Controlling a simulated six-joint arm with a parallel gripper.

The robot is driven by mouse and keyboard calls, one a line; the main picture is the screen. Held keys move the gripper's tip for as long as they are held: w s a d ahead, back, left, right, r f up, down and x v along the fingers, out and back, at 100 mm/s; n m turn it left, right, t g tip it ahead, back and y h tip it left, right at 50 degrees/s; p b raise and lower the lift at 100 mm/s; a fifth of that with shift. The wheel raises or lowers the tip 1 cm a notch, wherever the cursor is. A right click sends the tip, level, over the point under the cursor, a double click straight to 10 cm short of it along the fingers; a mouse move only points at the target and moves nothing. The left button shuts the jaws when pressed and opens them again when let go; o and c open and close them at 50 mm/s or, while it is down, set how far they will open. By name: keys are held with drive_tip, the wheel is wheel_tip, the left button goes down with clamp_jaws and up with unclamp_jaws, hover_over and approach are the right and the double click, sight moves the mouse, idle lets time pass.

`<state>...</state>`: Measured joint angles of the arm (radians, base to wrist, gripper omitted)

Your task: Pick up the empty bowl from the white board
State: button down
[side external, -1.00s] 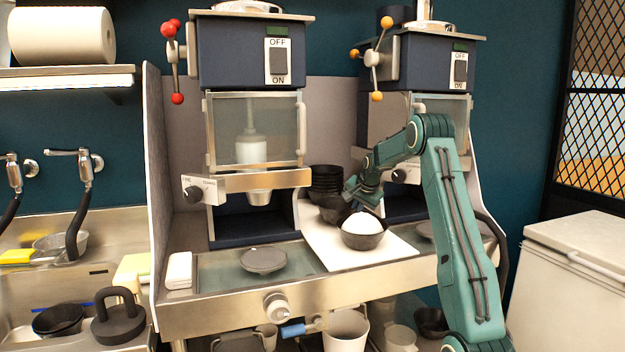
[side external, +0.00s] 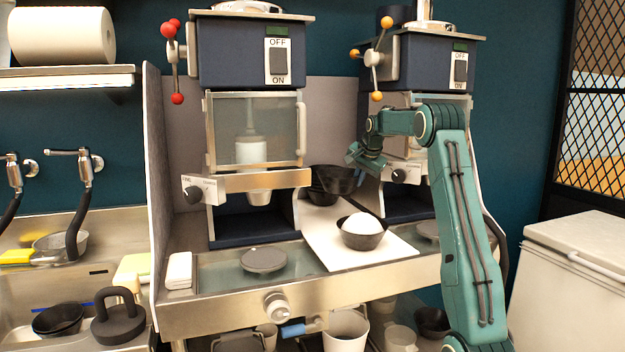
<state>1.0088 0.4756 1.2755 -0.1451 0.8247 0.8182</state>
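The empty black bowl (side external: 333,179) is in the air above the back of the white board (side external: 388,257), in front of the stack of black bowls. My gripper (side external: 352,160) is at the bowl's right rim and appears shut on it. The fingertips are small and partly hidden against the dark bowl. A second dark bowl with a white rounded filling (side external: 362,232) stands upright on the white board, below and to the right of the raised bowl.
The bowl stack (side external: 322,197) stands behind the board. Two machines with dark blue housings (side external: 247,50) and (side external: 420,65) flank it. A round dark dish (side external: 264,261) lies on the counter at left. The board's front part is clear.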

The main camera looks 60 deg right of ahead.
drive_tip(key=s+a, duration=1)
drive_tip(key=a, duration=0.5)
drive_tip(key=shift+s+a, duration=0.2)
drive_tip(key=shift+a, duration=0.05)
idle(0.4)
